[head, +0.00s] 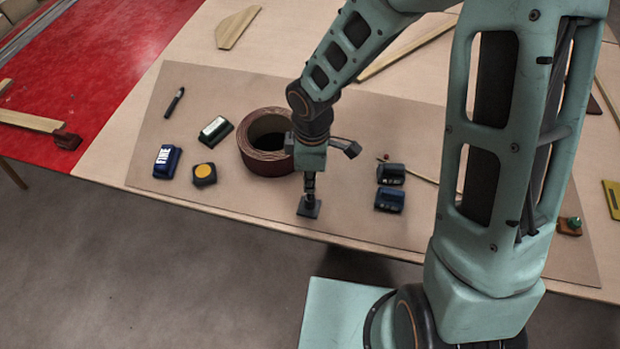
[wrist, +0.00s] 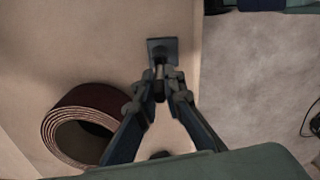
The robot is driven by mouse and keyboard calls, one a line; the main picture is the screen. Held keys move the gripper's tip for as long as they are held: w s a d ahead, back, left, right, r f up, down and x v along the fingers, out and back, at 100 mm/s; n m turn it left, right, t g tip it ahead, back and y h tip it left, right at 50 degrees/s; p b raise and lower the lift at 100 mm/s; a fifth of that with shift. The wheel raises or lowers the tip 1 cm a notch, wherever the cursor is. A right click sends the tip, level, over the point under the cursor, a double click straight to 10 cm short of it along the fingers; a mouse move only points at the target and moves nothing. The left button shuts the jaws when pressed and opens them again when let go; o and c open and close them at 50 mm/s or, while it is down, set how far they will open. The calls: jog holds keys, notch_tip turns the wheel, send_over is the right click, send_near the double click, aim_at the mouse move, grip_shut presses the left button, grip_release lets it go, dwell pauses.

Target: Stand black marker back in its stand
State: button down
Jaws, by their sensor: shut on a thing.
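My gripper (head: 309,178) points down near the front edge of the mat, shut on a slim dark upright thing that I take to be the black marker (head: 310,192). The stand (head: 309,209), a small dark square block, is directly under it. In the wrist view the fingertips (wrist: 160,84) close on the marker, with the stand (wrist: 162,46) just beyond. The marker's lower end meets or is very close to the stand; I cannot tell how far in it sits. My fingers hide much of the marker.
A sanding-belt roll (head: 265,143) stands close left of my gripper. Another dark pen-like thing (head: 175,102) lies at the left. Several small blocks, including a blue one marked FINE (head: 167,161), lie on the mat (head: 225,92). Two dark blocks (head: 390,187) sit to the right.

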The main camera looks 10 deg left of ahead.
jog(key=c, duration=2)
grip_release()
jog(key=shift+o, duration=0.2)
notch_tip(320, 180, up, 12)
jog(key=shift+d, duration=0.1)
